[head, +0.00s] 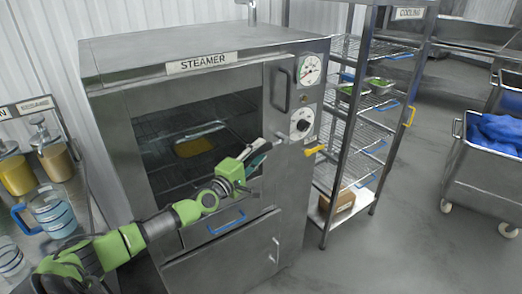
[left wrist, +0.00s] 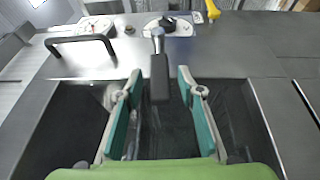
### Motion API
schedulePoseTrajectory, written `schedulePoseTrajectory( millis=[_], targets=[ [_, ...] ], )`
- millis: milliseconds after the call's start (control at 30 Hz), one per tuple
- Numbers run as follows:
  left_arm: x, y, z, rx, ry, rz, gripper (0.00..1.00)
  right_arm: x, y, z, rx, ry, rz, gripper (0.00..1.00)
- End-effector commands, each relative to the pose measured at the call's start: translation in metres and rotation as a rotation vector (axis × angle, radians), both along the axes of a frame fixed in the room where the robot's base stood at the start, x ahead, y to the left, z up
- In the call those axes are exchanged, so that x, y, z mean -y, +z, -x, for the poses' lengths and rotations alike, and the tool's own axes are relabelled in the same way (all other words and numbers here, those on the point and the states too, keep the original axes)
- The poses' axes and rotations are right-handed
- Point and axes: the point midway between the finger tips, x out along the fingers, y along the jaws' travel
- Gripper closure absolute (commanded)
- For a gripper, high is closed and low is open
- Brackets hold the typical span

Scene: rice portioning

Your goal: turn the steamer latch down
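The steamer (head: 195,52) is a large steel cabinet with a windowed front. A yellow tray of food (head: 193,147) shows inside it. The latch (left wrist: 159,78) is a lever with a black grip on a silver stem. In the left wrist view it lies between the two fingers of my left gripper (left wrist: 159,88), with a gap on each side. The gripper is open and closes on nothing. In the head view, my left gripper (head: 258,153) is at the right side of the window and mostly hides the latch. My right gripper is in neither view.
A black door handle (head: 281,89), a gauge (head: 310,69) and a dial (head: 301,124) are close by on the steamer. A yellow handle (head: 315,150) sticks out below the dial. A wire rack (head: 349,134) stands to the right. Jugs (head: 54,211) stand at the left.

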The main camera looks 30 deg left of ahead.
Motion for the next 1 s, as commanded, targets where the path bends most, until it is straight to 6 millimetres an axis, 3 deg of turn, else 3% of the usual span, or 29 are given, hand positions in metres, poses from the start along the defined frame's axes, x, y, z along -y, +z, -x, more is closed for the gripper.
schedulePoseTrajectory(
  millis=[200, 533, 667, 1000],
  targets=[
    [0.000, 0.001, -0.015, -0.001, -0.001, 0.000, 0.65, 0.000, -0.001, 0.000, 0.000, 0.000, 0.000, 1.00],
    [0.000, 0.001, -0.017, -0.001, -0.001, 0.000, 0.65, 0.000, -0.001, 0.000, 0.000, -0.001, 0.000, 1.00],
    [0.000, 0.001, -0.017, -0.001, -0.001, 0.000, 0.99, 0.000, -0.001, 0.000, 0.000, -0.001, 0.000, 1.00],
    [0.000, -0.002, -0.017, 0.007, 0.000, 0.004, 1.00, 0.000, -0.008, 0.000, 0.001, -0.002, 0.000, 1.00]
  ],
)
